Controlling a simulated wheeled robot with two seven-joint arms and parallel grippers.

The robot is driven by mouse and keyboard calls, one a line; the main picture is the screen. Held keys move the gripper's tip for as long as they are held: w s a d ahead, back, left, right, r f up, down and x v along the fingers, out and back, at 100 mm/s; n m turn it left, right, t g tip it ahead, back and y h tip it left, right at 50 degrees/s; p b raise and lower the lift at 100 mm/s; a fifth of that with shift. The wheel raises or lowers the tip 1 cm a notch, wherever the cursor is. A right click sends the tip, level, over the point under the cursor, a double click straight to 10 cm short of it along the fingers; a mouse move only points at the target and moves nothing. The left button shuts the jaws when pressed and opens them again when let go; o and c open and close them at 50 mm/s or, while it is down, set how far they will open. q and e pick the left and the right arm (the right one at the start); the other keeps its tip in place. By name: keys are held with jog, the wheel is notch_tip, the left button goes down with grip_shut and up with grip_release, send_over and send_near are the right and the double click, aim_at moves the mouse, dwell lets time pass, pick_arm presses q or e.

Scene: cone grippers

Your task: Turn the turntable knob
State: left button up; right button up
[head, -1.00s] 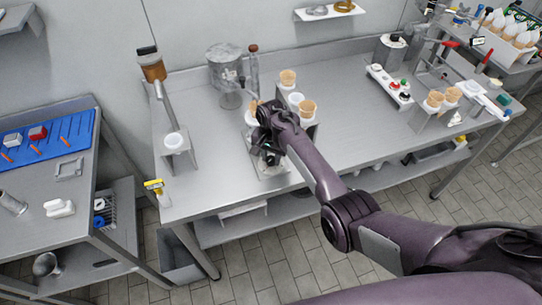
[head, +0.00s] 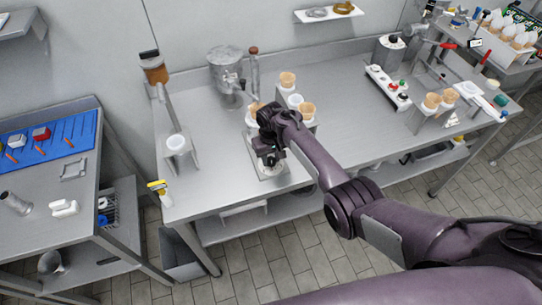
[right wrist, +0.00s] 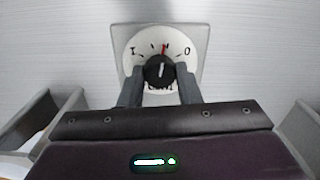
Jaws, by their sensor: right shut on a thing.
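In the right wrist view a black knob (right wrist: 158,72) with a white line sits on a round white dial (right wrist: 133,50). The dial has black marks, an "I" at left, an "O" at right and a red mark at top. The knob's white line points nearly straight up, close to the red mark. It is mounted on a square grey plate (right wrist: 200,34). My right gripper (right wrist: 160,82) has its two fingers closed on the knob's sides. In the head view my right gripper (head: 268,156) covers the knob, over the front of the table. My left gripper is not in view.
Cones in a holder (head: 307,110) stand right behind my gripper. A metal pot (head: 225,65) stands behind it to the left. A white cup on a stand (head: 176,143) is at left. A control box with buttons (head: 388,87) is at right. The table (head: 345,130) between is clear.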

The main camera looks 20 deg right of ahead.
jog(key=n, duration=0.3)
jog(key=shift+n, duration=0.4)
jog(key=n, duration=0.3)
jog(key=shift+n, duration=0.3)
jog(key=n, duration=0.3)
jog(key=shift+n, duration=0.3)
jog(key=shift+n+b, duration=0.45)
jog(key=shift+n, duration=1.15)
jog(key=o, duration=1)
jog(key=shift+c, duration=0.2)
jog(key=shift+r, duration=0.1)
